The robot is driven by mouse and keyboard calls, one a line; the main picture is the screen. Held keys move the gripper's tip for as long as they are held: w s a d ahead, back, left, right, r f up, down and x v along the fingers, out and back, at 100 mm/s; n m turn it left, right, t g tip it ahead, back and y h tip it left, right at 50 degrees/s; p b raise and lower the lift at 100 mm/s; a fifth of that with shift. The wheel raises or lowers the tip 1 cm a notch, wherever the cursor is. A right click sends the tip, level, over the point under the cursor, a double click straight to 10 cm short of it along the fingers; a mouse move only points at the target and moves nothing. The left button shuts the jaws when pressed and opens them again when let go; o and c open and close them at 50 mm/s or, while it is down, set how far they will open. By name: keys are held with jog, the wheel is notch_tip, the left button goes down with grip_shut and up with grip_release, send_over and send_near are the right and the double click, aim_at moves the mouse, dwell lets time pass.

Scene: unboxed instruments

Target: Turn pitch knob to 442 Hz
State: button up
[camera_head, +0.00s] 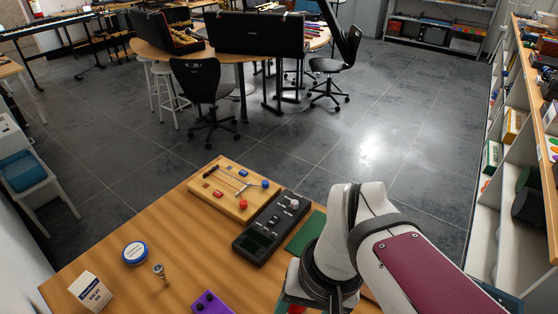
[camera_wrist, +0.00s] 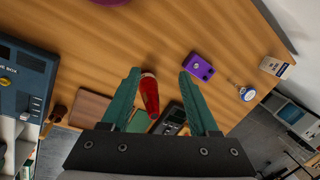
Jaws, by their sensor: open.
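A black tuner-like device (camera_head: 263,240) lies on the wooden table, with a dark screen at its near end. A pale knob (camera_head: 293,204) stands at its far end, with smaller controls beside it; I cannot read any pitch value. In the wrist view the device (camera_wrist: 173,117) shows beyond the fingers, partly hidden by the right finger. My gripper (camera_wrist: 158,75) is open, its two green fingers apart and holding nothing. It is above the table, away from the device. A red handle-like object (camera_wrist: 150,96) shows between the fingers. In the head view my arm hides the gripper.
A yellow wooden board (camera_head: 232,197) with red and blue parts adjoins the device's far side. A green mat (camera_head: 303,233) lies to its right. A valve oil box (camera_head: 91,291), round tin (camera_head: 134,252), metal mouthpiece (camera_head: 159,271) and purple box (camera_head: 209,304) stand left and nearer.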

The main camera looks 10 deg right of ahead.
jog(key=w+d+r+n+t, duration=0.1)
jog(key=w+d+n, duration=0.1)
jog(key=w, duration=0.7)
jog(key=w+d+r+n, duration=0.1)
jog(key=w+d+n, duration=0.15)
jog(key=w, duration=0.65)
jog(key=n+t+y, duration=0.1)
jog(key=n+t, duration=0.1)
jog(key=n, duration=0.6)
send_over(296, 202)
jog(key=s+d, duration=0.5)
notch_tip(296, 202, down, 8)
jog(key=x, duration=1.4)
jog(key=shift+w+a+f, duration=0.1)
jog(key=shift+a+f, duration=0.05)
jog(key=shift+a, duration=0.15)
jog(key=shift+w+a+f, duration=0.15)
jog(key=shift+w+f, duration=0.05)
jog(key=shift+f, duration=0.4)
grip_shut()
